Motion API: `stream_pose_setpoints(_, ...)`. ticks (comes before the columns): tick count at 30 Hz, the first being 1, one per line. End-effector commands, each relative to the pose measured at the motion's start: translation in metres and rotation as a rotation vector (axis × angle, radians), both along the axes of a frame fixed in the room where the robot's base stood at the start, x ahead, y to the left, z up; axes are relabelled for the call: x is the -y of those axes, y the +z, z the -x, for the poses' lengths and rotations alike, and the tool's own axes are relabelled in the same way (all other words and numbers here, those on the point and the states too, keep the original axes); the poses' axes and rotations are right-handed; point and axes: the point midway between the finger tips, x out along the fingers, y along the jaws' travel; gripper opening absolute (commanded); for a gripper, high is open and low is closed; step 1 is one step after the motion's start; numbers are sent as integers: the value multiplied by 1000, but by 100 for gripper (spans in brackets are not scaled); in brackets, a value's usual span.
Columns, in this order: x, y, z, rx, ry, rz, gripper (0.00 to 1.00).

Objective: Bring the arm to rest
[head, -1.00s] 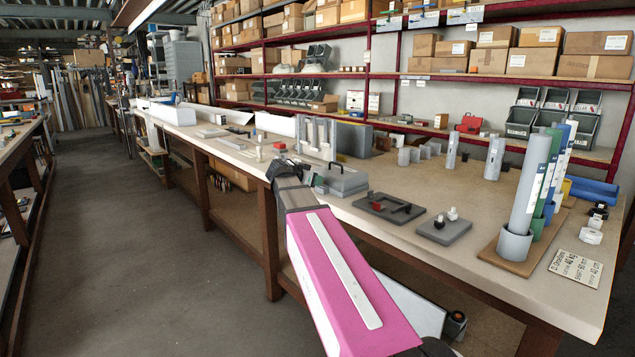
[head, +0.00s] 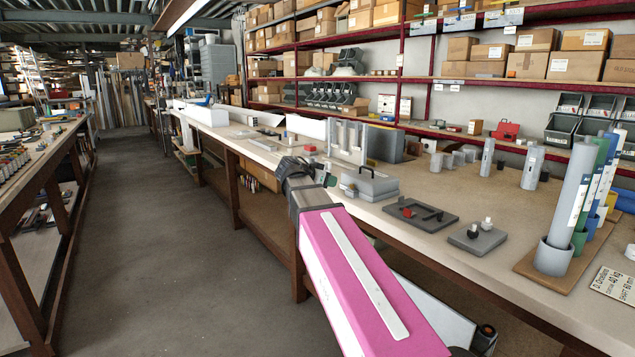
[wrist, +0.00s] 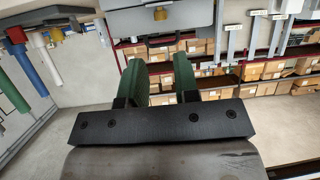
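My arm, with its pink link, reaches forward from the bottom of the head view. My gripper (wrist: 160,66) shows two green fingers in the wrist view. They stand apart with nothing between them; shelves show through the gap. In the head view the gripper is mostly hidden behind my wrist, near the front edge of the workbench (head: 400,226). I cannot tell its exact height above the bench.
A grey case (head: 370,184), a dark tray (head: 420,213) and a grey plate (head: 477,239) lie on the bench. Upright tubes (head: 570,205) stand at right. Shelves with boxes line the back. Clear floor (head: 170,240) lies left, with another bench (head: 35,170) beyond.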

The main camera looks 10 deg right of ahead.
Motion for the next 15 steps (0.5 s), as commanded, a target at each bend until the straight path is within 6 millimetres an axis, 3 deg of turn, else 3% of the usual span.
stream_pose_setpoints(5, 2, -49, 11, -141, 53, -46, 29)
stream_pose_setpoints(15, -5, -212, 69, -611, 323, -251, 29)
